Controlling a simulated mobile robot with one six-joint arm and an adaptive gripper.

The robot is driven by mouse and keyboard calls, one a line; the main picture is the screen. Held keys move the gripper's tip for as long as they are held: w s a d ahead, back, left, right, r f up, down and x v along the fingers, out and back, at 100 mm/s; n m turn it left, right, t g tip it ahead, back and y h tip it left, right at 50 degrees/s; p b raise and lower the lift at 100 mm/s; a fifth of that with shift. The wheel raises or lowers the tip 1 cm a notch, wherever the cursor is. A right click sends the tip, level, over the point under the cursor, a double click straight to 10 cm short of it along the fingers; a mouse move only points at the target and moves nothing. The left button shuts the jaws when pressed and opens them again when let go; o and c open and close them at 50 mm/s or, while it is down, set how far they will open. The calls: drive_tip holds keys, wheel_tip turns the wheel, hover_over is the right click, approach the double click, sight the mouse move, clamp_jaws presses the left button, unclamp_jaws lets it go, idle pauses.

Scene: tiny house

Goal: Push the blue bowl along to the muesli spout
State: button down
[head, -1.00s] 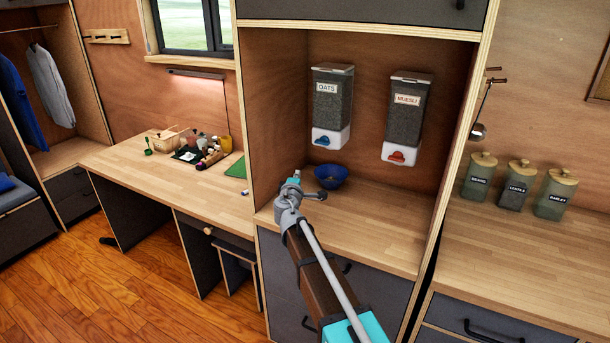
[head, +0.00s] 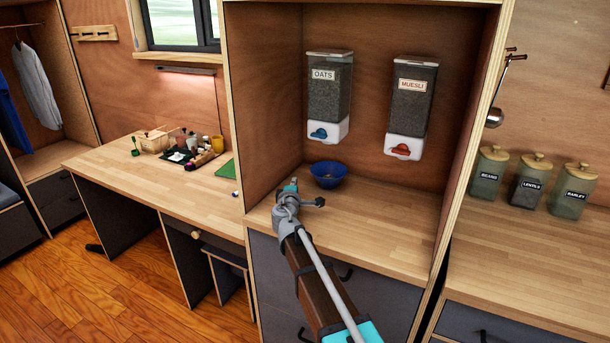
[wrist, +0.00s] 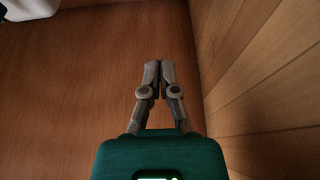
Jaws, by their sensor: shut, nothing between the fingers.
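The blue bowl (head: 328,181) stands upright on the alcove counter, below the oats dispenser (head: 329,88) and its blue spout. A small tan patch shows inside it. The muesli dispenser (head: 412,100) hangs to the right, with its red spout (head: 403,150) to the right of and above the bowl. My gripper (head: 293,184) is just left of the bowl in the head view, with a small gap between them in the picture. In the wrist view my gripper (wrist: 159,66) has its fingertips together with nothing between them. The bowl is not in that view.
The alcove's left wall (head: 268,120) is close to my gripper. The counter (head: 385,212) right of the bowl is clear. The wrist view shows wood panelling and a planked surface (wrist: 270,100) at right, with a white object (wrist: 28,8) in the top left corner.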

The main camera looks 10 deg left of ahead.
drive_tip(key=shift+a, duration=0.3)
drive_tip(key=shift+w+a, duration=0.1)
drive_tip(key=shift+w, duration=0.65)
drive_tip(key=w, duration=0.8)
drive_tip(key=shift+w+a, duration=0.1)
drive_tip(key=shift+w, duration=0.1)
drive_tip(key=shift+s+d, duration=0.25)
drive_tip(key=shift+d, duration=0.3)
drive_tip(key=shift+s+d, duration=0.2)
drive_tip(key=shift+d, duration=0.35)
drive_tip(key=shift+s+d, duration=0.3)
drive_tip(key=shift+d, duration=0.6)
